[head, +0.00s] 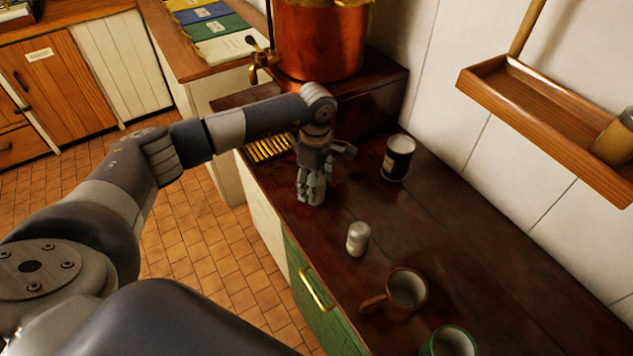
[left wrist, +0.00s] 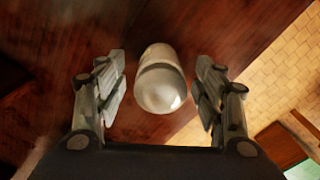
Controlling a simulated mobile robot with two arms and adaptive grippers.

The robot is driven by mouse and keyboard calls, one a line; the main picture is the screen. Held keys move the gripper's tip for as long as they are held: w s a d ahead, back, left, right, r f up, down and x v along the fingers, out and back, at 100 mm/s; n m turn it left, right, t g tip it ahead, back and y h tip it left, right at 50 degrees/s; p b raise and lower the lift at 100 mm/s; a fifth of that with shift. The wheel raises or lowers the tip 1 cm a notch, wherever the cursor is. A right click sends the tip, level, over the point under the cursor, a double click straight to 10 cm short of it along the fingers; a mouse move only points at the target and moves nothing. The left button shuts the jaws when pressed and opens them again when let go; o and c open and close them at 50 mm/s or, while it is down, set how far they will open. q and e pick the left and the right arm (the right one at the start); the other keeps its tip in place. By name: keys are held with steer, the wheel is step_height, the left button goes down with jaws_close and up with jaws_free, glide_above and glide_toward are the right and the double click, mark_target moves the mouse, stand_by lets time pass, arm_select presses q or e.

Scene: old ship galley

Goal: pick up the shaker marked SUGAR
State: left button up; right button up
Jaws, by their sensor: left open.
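A small pale shaker (head: 358,239) with a rounded, lighter top stands upright on the dark wooden counter (head: 455,225). I can read no marking on it. My left gripper (head: 311,198) is low over the counter near its front edge, behind and to the left of this shaker in the head view, with a gap between them. In the left wrist view my open left gripper (left wrist: 163,95) has a pale round-topped shaker (left wrist: 160,82) showing between its two fingers, not gripped. My right gripper is not in view.
A black tin with a pale label (head: 398,158) stands behind the shaker. A brown mug (head: 405,293) and a green-rimmed mug (head: 450,343) stand in front. A copper urn (head: 318,40) is at the back. A wooden wall shelf (head: 540,120) overhangs the right side.

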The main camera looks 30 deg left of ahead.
arm_select(q)
steer(key=shift+f, duration=0.95)
steer(key=shift+c, duration=0.4)
steer(key=c, duration=0.9)
steer(key=shift+c, duration=1.3)
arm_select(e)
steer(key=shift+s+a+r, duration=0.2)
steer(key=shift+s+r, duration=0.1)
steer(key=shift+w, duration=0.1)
